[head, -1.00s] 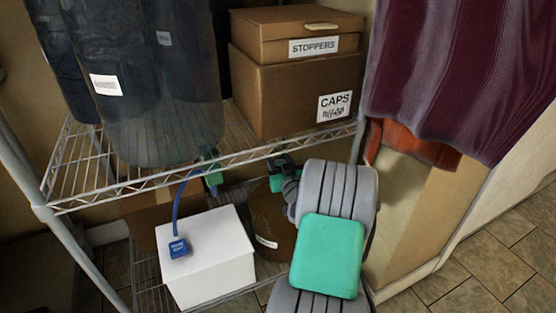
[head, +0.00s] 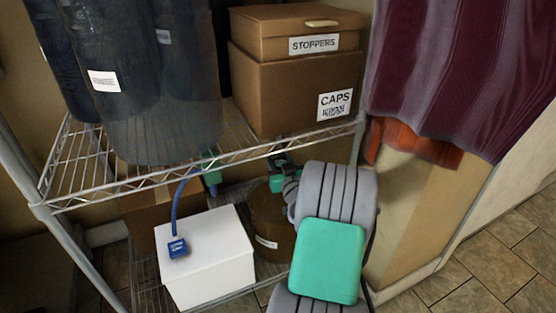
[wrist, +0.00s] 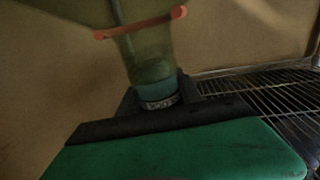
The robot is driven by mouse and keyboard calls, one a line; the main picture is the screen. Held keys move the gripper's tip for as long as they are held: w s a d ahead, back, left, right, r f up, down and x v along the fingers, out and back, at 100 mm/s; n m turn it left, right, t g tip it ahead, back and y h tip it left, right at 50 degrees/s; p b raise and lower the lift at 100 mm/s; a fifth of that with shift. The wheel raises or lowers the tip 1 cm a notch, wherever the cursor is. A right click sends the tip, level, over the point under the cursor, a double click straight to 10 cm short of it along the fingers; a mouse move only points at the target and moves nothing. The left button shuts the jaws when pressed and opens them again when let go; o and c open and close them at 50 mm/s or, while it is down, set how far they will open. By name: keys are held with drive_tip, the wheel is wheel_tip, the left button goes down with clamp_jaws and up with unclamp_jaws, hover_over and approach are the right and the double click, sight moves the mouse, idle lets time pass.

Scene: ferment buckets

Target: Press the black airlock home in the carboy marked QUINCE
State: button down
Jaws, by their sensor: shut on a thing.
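A brown carboy (head: 267,222) stands on the lower shelf behind the white box, with a white label too small to read. My gripper (head: 283,168) is at the carboy's top, mostly hidden by my own arm. In the wrist view my gripper (wrist: 160,98) has its dark jaws shut around the lower end of a see-through greenish tube (wrist: 150,65). I cannot make out a black airlock, or how the tube's lower end sits in the carboy's neck.
The wire upper shelf (head: 215,176) runs close above my gripper. A white box (head: 205,255) with a blue tag and cord stands left of the carboy. STOPPERS (head: 295,30) and CAPS (head: 290,95) boxes stand above. A striped cloth (head: 455,70) hangs at right.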

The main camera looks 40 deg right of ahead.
drive_tip(key=shift+f, duration=0.5)
idle(1.2)
drive_tip(key=shift+r, duration=0.1)
idle(0.4)
drive_tip(key=c, duration=1.2)
unclamp_jaws()
drive_tip(key=o, duration=0.5)
drive_tip(key=shift+r, duration=0.2)
